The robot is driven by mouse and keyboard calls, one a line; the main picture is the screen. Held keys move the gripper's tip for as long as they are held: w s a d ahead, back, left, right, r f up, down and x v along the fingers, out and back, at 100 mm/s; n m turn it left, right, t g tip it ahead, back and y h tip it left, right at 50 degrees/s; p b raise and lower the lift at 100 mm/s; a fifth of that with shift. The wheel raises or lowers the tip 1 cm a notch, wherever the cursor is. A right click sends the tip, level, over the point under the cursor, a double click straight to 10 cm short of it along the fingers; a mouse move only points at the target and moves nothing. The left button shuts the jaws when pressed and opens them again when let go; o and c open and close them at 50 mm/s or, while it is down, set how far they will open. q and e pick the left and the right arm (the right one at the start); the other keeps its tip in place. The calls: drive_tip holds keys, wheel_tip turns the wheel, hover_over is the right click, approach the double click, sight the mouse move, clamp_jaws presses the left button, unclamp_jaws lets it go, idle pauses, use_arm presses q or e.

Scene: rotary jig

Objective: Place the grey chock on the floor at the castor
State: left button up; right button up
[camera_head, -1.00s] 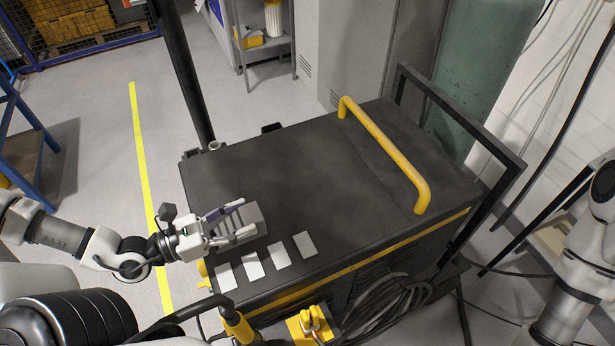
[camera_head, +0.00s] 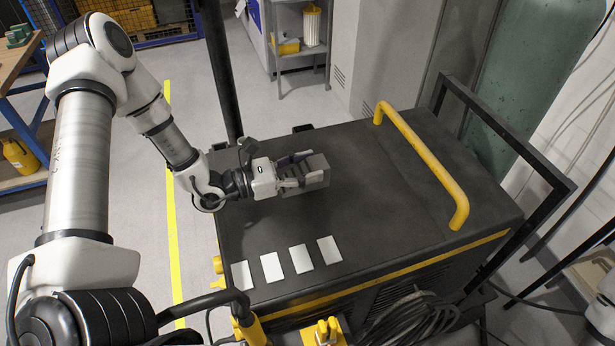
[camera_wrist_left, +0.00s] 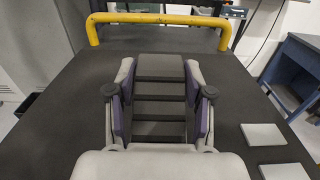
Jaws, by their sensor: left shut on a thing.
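The grey chock (camera_head: 316,171) is a stepped grey block. My left gripper (camera_head: 297,172) is shut on it, above the dark top of the cart. In the left wrist view the chock (camera_wrist_left: 158,100) sits between the two purple-padded fingers, its ridged steps facing the camera. Whether its underside clears the cart top is hard to tell. The castor is not visible in any view. My right gripper is not in view.
The black cart (camera_head: 390,190) has a yellow handle (camera_head: 425,165) across its top and several white cards (camera_head: 300,258) near the front edge. A black post (camera_head: 219,70) rises behind it. Open floor with a yellow line (camera_head: 172,220) lies to its left.

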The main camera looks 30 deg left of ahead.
use_arm(q)
wheel_tip(320, 180, down, 3)
drive_tip(key=shift+f+p, duration=0.15)
drive_tip(key=shift+p, duration=0.35)
drive_tip(key=shift+w+f, duration=0.1)
drive_tip(key=shift+f+b, duration=0.15)
drive_tip(key=shift+b, duration=0.2)
drive_tip(key=o, duration=1.4)
